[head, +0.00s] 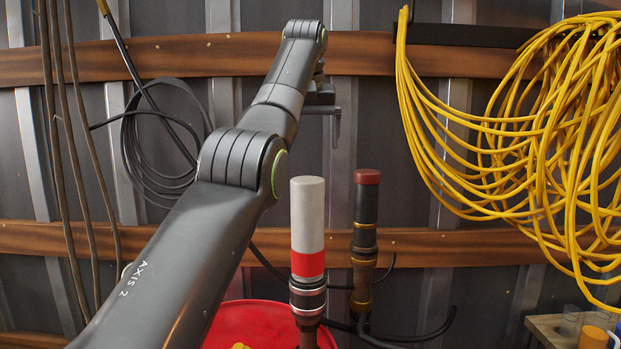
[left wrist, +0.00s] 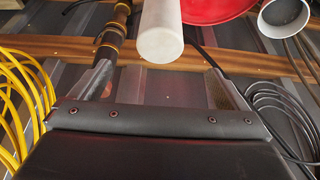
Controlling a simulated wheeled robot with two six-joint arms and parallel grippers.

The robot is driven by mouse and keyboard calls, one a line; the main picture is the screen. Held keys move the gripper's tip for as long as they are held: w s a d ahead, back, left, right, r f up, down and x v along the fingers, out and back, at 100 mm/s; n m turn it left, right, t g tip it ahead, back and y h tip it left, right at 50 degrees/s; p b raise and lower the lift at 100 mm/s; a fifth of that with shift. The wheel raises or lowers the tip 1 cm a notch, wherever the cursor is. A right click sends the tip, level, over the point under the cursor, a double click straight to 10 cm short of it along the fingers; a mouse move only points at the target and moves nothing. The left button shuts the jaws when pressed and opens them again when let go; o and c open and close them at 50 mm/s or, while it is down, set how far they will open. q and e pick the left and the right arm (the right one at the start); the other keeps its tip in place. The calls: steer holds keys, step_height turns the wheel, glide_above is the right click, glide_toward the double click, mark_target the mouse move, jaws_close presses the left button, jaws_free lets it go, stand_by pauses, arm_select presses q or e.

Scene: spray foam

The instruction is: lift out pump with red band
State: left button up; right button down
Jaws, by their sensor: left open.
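The pump with the red band (head: 308,262) stands upright, with a pale cylindrical top, a red band and dark ringed fittings below. In the left wrist view its pale end (left wrist: 160,30) shows between the finger lines, apart from both fingers. My left gripper (head: 328,110) is above and beyond the pump in the head view, partly hidden by its own arm. It is open and empty, its two fingers spread wide in the left wrist view (left wrist: 152,62). My right gripper is in neither view.
A dark pump with a dark red top (head: 366,205) stands close on the right. A red drum (head: 255,318) is below. Yellow cable (head: 500,150) hangs at right, and black cable coils (head: 150,160) at left. A wooden shelf (head: 548,328) is bottom right.

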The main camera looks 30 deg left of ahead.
arm_select(q)
glide_above(307, 180)
steer(key=s+d, duration=0.1)
steer(key=s, duration=0.1)
step_height(307, 180, down, 5)
steer(key=shift+s+f+b, duration=0.1)
steer(key=shift+s+b, duration=0.05)
steer(key=shift+b, duration=0.15)
steer(key=x, duration=0.3)
steer(key=shift+w+f, duration=0.15)
steer(key=shift+w, duration=0.3)
steer(key=shift+w+a+f+p, duration=0.2)
steer(key=shift+w+f+p, duration=0.25)
steer(key=shift+p, duration=0.5)
steer(key=shift+s+a+f+p, duration=0.1)
steer(key=shift+s+f+p, duration=0.05)
steer(key=shift+f+p, duration=0.65)
steer(key=shift+p, duration=0.3)
steer(key=shift+x, duration=1.15)
steer(key=shift+w+f+p, duration=0.25)
steer(key=shift+f+p, duration=0.1)
steer(key=shift+f, duration=0.2)
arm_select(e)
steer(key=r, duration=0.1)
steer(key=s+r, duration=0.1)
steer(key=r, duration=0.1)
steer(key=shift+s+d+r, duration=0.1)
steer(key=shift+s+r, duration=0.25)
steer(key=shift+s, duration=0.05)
